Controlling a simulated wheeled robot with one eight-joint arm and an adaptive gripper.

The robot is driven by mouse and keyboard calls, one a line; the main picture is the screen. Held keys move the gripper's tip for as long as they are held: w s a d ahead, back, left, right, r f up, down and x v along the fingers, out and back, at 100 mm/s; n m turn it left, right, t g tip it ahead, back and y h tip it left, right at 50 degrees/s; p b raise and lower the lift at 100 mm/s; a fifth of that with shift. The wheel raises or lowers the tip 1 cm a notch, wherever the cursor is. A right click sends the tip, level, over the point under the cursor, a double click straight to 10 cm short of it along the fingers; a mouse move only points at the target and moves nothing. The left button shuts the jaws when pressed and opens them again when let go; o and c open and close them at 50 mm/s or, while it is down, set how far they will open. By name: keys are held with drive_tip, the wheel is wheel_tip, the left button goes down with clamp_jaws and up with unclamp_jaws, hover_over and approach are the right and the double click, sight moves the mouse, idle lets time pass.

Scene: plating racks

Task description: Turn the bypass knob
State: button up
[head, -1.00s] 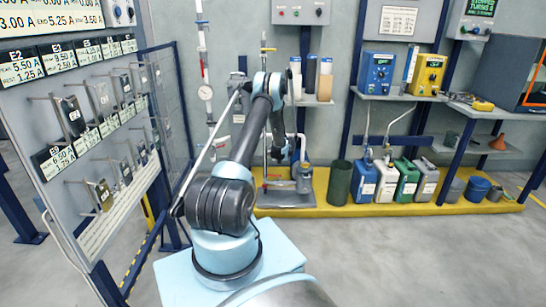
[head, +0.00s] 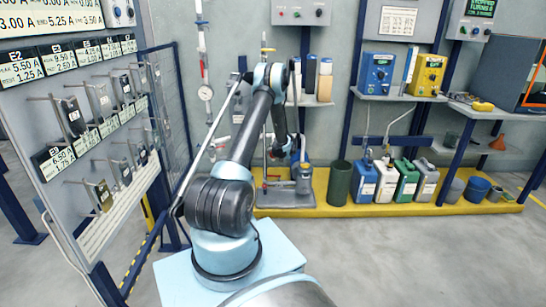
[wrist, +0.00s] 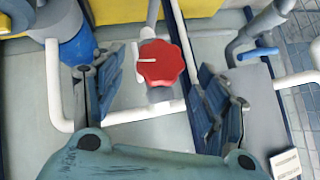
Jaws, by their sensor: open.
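The bypass knob (wrist: 161,63) is a red, lobed knob with a pale line from its middle to its left edge, set on a grey pipe fitting. In the wrist view my gripper (wrist: 158,82) is open, with one blue-grey finger left of the knob and one right. Gaps show between the knob and both fingers in the picture. I cannot tell how far above or below the fingertips it lies. In the head view my arm reaches toward the pump stand (head: 290,199) by the back wall. The gripper is small and partly hidden there, and the knob is not clear.
White pipes (wrist: 145,113) run beside and below the knob. A blue lever (wrist: 259,52) is at the right, and a blue cylinder (wrist: 78,48) at the left. A dark green bin (head: 340,183) and several jugs stand on the yellow platform (head: 320,207).

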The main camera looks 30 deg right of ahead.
drive_tip(key=v, duration=0.7)
drive_tip(key=shift+r, duration=0.1)
